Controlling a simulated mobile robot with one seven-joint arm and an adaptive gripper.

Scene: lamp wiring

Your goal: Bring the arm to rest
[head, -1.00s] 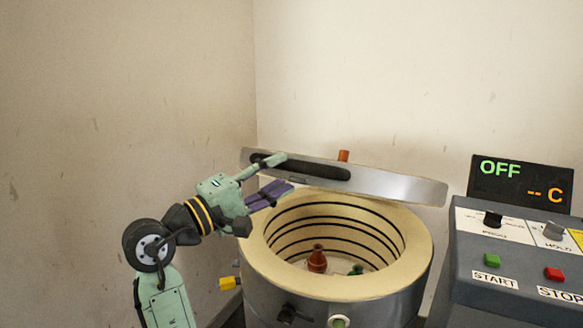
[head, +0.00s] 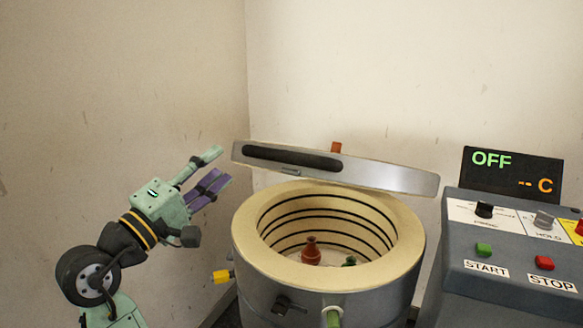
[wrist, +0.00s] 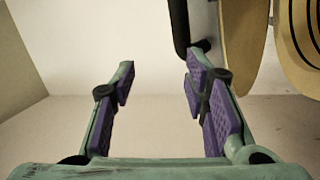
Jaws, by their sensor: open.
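My gripper (head: 215,172) is up at the left of the kiln in the head view, open and empty, its purple-padded fingers pointing up and to the right. It is apart from the kiln lid's dark handle (head: 292,158). In the wrist view, my gripper (wrist: 160,80) has its two fingers spread with nothing between them. The lid (head: 385,177) stands tilted open above the back of the round kiln (head: 250,222). The lid handle also shows at the top of the wrist view (wrist: 180,25).
Inside the kiln stand a red-brown vase (head: 311,252) and a green piece (head: 349,261), mostly hidden. A control box (head: 465,268) at right has start and stop buttons, and its display (head: 511,177) reads OFF. Bare walls meet behind my arm, with free room at upper left.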

